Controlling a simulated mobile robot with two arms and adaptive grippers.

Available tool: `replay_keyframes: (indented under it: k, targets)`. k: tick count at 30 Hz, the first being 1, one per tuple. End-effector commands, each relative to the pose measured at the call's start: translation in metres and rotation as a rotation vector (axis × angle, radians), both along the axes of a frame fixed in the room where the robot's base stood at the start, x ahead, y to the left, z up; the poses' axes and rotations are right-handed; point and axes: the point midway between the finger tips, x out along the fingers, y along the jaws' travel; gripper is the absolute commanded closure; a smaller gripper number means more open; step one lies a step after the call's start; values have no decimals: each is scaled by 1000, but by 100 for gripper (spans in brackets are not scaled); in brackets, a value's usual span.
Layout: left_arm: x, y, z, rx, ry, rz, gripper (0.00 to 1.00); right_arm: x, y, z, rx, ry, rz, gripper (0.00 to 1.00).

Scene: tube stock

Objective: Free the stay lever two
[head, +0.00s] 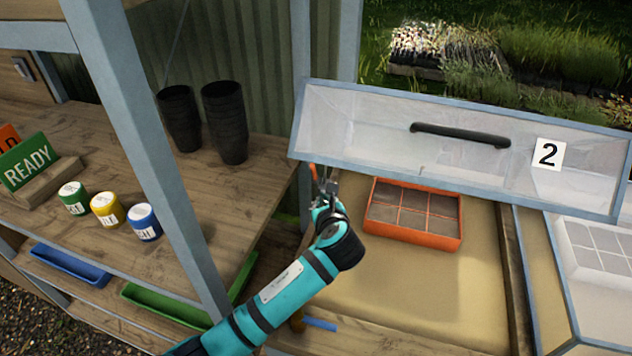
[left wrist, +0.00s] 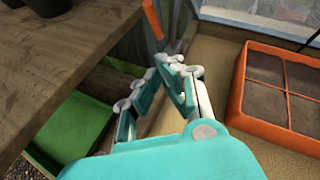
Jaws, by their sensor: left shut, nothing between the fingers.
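The lid marked 2 (head: 350,125) stands raised, with a black handle (head: 460,135) across its pane. A small lever with an orange grip (head: 313,172) is at the frame's left side, below the lid's lower left corner; it looks like stay lever two. In the left wrist view its orange grip (left wrist: 152,18) leans up and left from a grey metal part (left wrist: 168,46). My left gripper (head: 328,184) is shut and empty just in front of the lever. Its fingertips (left wrist: 172,62) sit just below the lever's base in the wrist view; I cannot tell if they touch it.
An orange tray (head: 410,236) with soil-filled cells lies in the bed right of my gripper. A wooden shelf (head: 240,190) with black pots (head: 226,120) and paint-like tins (head: 106,208) is at left. A second glazed lid (head: 590,280) is at right. Green trays (left wrist: 60,135) lie below the shelf.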

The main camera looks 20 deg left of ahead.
Motion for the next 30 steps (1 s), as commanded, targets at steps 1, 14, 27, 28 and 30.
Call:
replay_keyframes:
  k: [1,14,27,28,30]
  targets:
    - [10,5,-4,1,0,3,100,0,0,0,0,-1,0,64]
    - [59,32,-3,-1,0,0,100,1,0,9,0,-1,0,64]
    - [61,34,-1,0,0,-1,100,1,0,10,0,-1,0,64]
    - [62,34,0,0,0,-1,100,1,0,12,0,-1,0,64]
    - [63,34,4,-1,0,0,100,1,0,19,0,-1,0,64]
